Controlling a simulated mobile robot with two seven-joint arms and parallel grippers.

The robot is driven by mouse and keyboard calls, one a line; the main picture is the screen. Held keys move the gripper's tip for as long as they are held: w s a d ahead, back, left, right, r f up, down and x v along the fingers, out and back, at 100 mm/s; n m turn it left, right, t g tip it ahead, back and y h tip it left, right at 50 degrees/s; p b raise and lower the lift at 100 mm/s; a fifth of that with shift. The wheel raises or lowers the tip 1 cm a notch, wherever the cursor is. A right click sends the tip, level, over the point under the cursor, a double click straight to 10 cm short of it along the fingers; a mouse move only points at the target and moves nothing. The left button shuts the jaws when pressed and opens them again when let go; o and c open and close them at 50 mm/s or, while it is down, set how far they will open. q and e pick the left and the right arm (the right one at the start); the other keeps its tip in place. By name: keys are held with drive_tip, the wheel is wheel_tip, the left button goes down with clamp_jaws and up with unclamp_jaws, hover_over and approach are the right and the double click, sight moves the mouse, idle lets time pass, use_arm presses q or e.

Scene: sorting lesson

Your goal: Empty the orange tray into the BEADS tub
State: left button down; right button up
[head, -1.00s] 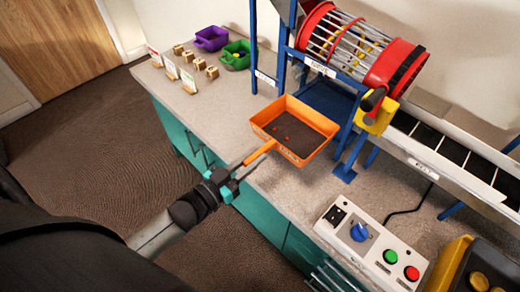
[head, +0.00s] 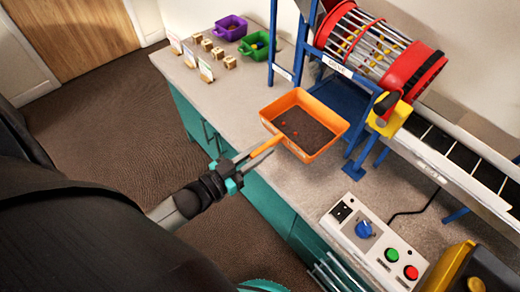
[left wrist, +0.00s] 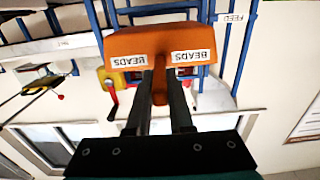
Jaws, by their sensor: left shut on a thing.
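The orange tray (head: 309,151) is at the counter's front edge, below the drum. Its dark inside holds several small orange-red beads (head: 295,133). My left gripper (head: 276,146) is shut on the tray's handle (head: 262,157), which points toward the front left. In the left wrist view, the handle (left wrist: 160,88) lies between the fingers (left wrist: 160,85), and the tray's face (left wrist: 160,40) bears two BEADS labels. A green tub (head: 258,50) and a purple tub (head: 231,34) stand at the back left. I cannot read which is the BEADS tub. My right gripper is not in view.
The red-ended drum (head: 372,45) on its blue frame (head: 300,45) stands close behind the tray. Small wooden blocks (head: 217,53) and cards (head: 205,70) lie at the left. A control box (head: 375,240) is at front right. Counter left of the tray is clear.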

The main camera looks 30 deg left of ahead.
use_arm(q)
drive_tip(key=shift+r+p, duration=1.95)
drive_tip(key=shift+r, duration=0.2)
drive_tip(key=shift+d, duration=0.1)
